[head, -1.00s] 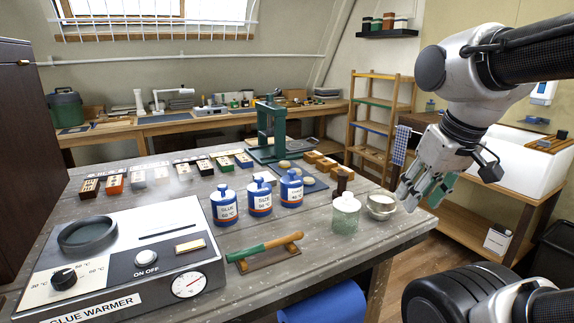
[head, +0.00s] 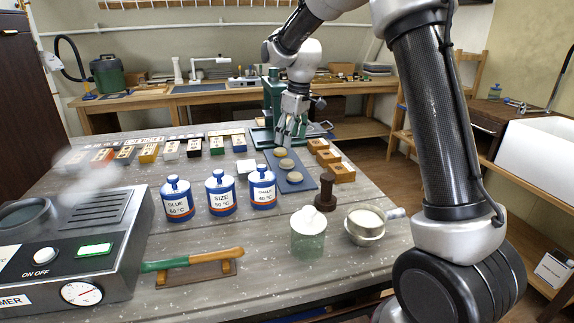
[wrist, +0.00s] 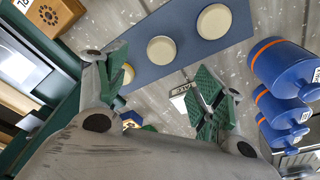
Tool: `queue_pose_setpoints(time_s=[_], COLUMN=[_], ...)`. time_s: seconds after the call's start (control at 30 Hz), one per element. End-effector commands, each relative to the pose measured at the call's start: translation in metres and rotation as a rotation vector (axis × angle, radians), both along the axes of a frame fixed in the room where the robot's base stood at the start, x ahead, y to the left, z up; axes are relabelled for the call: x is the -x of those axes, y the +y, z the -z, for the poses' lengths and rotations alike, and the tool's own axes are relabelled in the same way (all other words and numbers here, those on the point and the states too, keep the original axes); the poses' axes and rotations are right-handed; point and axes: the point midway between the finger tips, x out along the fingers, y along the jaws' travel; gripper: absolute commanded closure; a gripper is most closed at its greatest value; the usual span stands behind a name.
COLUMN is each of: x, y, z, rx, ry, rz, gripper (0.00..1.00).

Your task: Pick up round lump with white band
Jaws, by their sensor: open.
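Three round tan lumps lie in a row on a blue mat (head: 313,184): a near one (head: 295,177), a middle one (head: 286,164) and a far one (head: 279,152). In the wrist view they are pale-topped discs: one (wrist: 214,21), another (wrist: 161,49), and a third (wrist: 127,74) partly hidden by the left finger. I cannot make out which has a white band. My gripper (head: 286,139) is open and empty above the mat's far end, close to the far lump. Its green-padded fingers (wrist: 158,85) spread wide in the wrist view.
A green press (head: 272,100) stands just behind my gripper. Blue bottles (head: 220,193) stand left of the mat, wooden blocks (head: 341,172) and a dark brown spool (head: 325,194) right of it. A glass jar (head: 308,240) and metal pot (head: 364,226) stand in front.

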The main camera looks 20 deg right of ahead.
Motion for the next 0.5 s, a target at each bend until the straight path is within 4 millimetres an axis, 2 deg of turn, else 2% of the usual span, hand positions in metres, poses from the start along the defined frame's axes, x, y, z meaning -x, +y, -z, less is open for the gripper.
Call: queue_pose_setpoints(time_s=[0.17, 0.5], x=[-0.006, -0.006], y=[0.005, 0.008], z=[0.022, 0.071], rx=[0.001, 0.001], ry=[0.006, 0.008], rz=[-0.012, -0.01], gripper=[0.32, 0.32])
